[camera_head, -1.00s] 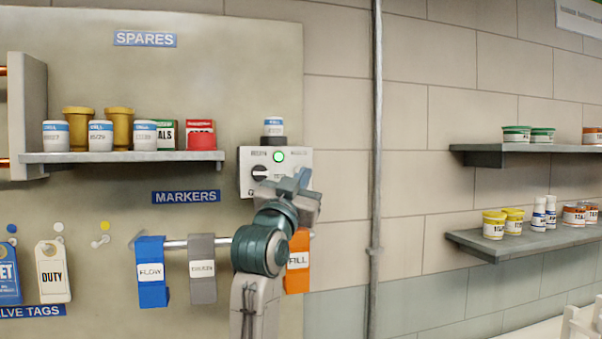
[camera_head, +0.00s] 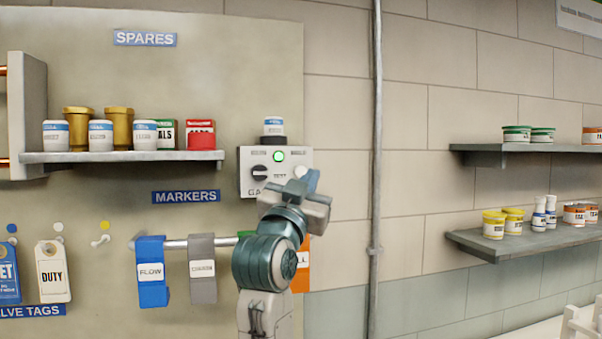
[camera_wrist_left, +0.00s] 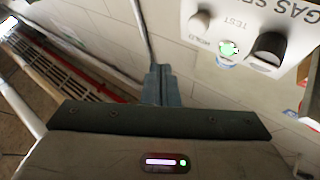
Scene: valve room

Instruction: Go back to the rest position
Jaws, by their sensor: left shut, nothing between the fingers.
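My left gripper (camera_head: 303,184) is in front of the lower right part of the white gas-sensor box (camera_head: 247,170) and hides part of it. In the left wrist view, its fingers (camera_wrist_left: 158,86) are shut together with nothing between them. The box, with its lit green lamp (camera_head: 278,156) and black knob (camera_head: 260,173), also shows at the upper right of the wrist view (camera_wrist_left: 283,17), apart from the fingertips. My right gripper is not in view.
A white cell (camera_head: 273,126) stands on the box. My left arm partly hides the hanging markers, including the orange one (camera_head: 303,276); blue (camera_head: 152,290) and grey (camera_head: 203,270) ones hang to its left. A vertical pipe (camera_head: 376,150) and stocked shelves (camera_head: 510,242) are at the right.

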